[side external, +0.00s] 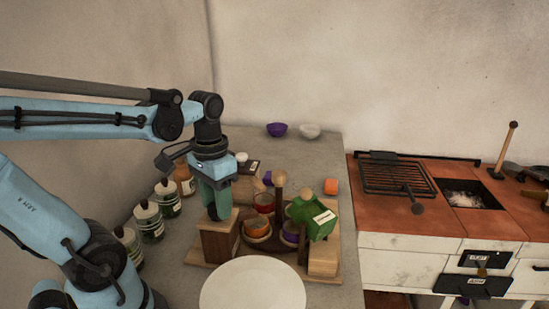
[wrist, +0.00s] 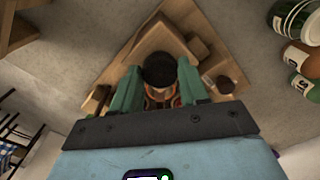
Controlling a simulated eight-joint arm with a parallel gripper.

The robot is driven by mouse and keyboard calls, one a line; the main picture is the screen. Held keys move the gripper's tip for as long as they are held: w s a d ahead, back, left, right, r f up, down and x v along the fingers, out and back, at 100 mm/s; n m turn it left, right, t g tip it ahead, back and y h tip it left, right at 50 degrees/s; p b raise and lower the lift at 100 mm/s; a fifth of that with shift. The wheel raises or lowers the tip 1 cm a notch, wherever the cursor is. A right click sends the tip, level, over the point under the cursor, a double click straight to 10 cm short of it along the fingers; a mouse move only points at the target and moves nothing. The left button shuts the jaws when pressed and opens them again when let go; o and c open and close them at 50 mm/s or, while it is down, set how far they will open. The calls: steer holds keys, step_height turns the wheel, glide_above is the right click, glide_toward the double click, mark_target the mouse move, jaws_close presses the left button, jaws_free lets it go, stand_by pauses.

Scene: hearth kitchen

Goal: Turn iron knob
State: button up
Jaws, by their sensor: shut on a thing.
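A dark round knob (wrist: 159,69), which looks like the iron knob, shows between my two green fingertips in the wrist view. My gripper (wrist: 158,78) is shut on it. In the side view my gripper (side external: 214,200) points down over a brown wooden box (side external: 217,240), with a dark part at its fingertips, just above or touching the box top. The fingers hide most of the knob there. I cannot tell how far it is turned.
A round wooden stand with an orange bowl (side external: 257,227) and a green box (side external: 312,216) is close on the right. Labelled jars (side external: 149,220) line the left. A white plate (side external: 252,287) lies in front. A stove with a grill rack (side external: 398,178) is at right.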

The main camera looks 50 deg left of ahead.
steer(key=m, duration=0.6)
steer(key=shift+m, duration=0.3)
stand_by(0.4)
steer(key=o, duration=1.1)
steer(key=shift+c, duration=0.2)
steer(key=shift+r, duration=0.1)
step_height(320, 180, up, 12)
steer(key=w+d+f+n+t, duration=0.2)
steer(key=w+d+f+t, duration=0.1)
steer(key=f, duration=0.3)
steer(key=w+d+f+n+t, duration=0.2)
steer(key=w+d+f+t, duration=0.1)
steer(key=d+f+t, duration=0.1)
steer(key=shift+d+f, duration=0.4)
steer(key=shift+f, duration=0.45)
